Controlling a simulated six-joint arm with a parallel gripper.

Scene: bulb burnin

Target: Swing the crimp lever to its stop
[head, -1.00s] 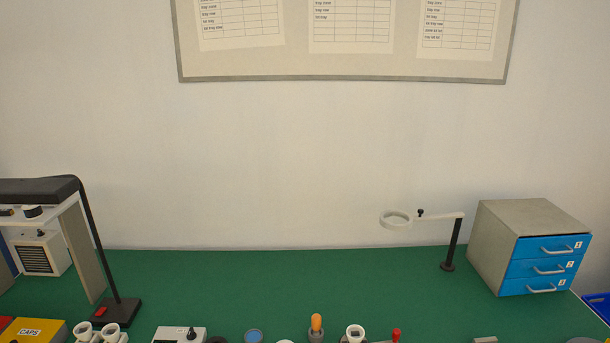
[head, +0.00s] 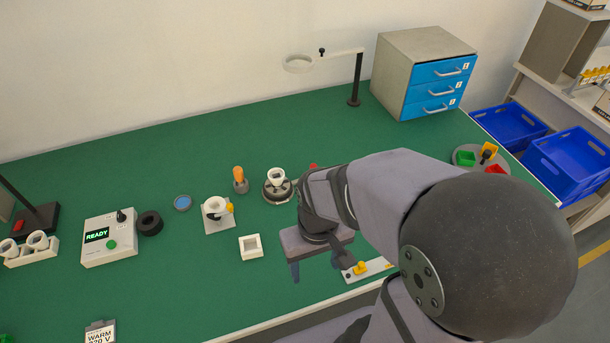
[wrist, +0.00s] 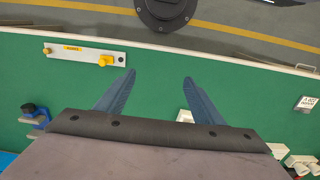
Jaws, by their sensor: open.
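My gripper (head: 315,267) is open and empty above the front of the green bench. Its two blue fingers are spread apart in the wrist view (wrist: 158,82), with bare green mat between them. A red knob (head: 313,166) shows just behind my arm in the head view and may be the crimp lever's end. A round dark base with a white cup-shaped part (head: 277,178) stands just left of it. My arm hides what lies under the knob, so the lever's angle and stop cannot be told. The knob is not recognisable in the wrist view.
A white plate with a yellow knob (head: 360,268) lies by the front edge, also in the wrist view (wrist: 85,54). A white square holder (head: 251,246), a white stand (head: 218,215) and an orange-topped tool (head: 239,179) stand left of my gripper. Open mat lies front left.

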